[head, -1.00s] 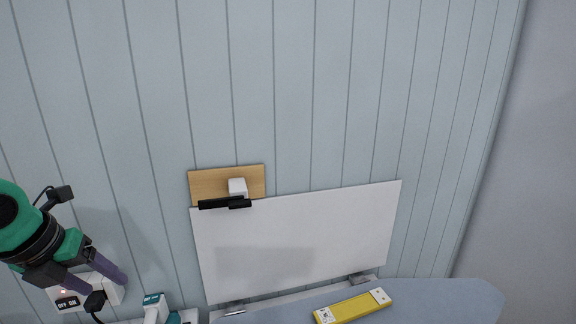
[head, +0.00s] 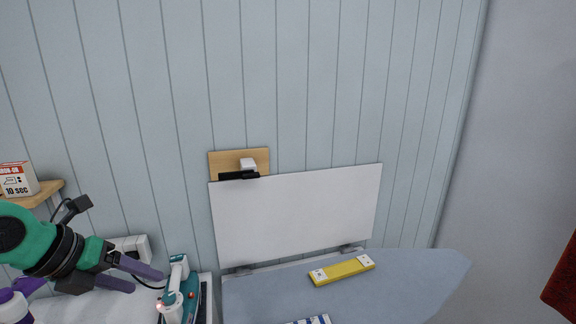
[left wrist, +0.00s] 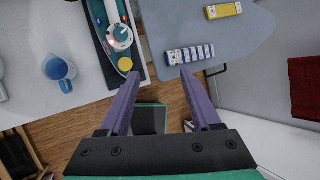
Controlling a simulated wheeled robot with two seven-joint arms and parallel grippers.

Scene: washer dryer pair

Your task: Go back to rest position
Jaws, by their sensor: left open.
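My left gripper (head: 142,278) comes in from the left in the head view. Its purple fingers are apart with nothing between them. The left wrist view also shows the open fingers (left wrist: 160,90), pointing toward the gap between a counter and the ironing board. A teal and white iron (head: 178,290) stands just right of the fingertips in the head view, and it also shows in the left wrist view (left wrist: 120,38). The fingers do not appear closed on it. My right gripper is in neither view.
A blue-grey ironing board (head: 410,285) carries a yellow block (head: 342,270) and a blue-and-white striped item (left wrist: 190,54). A white panel (head: 295,215) is on the wall behind. A blue cup (left wrist: 58,74) stands on the white counter (left wrist: 30,105). Red cloth (left wrist: 303,85) hangs at right.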

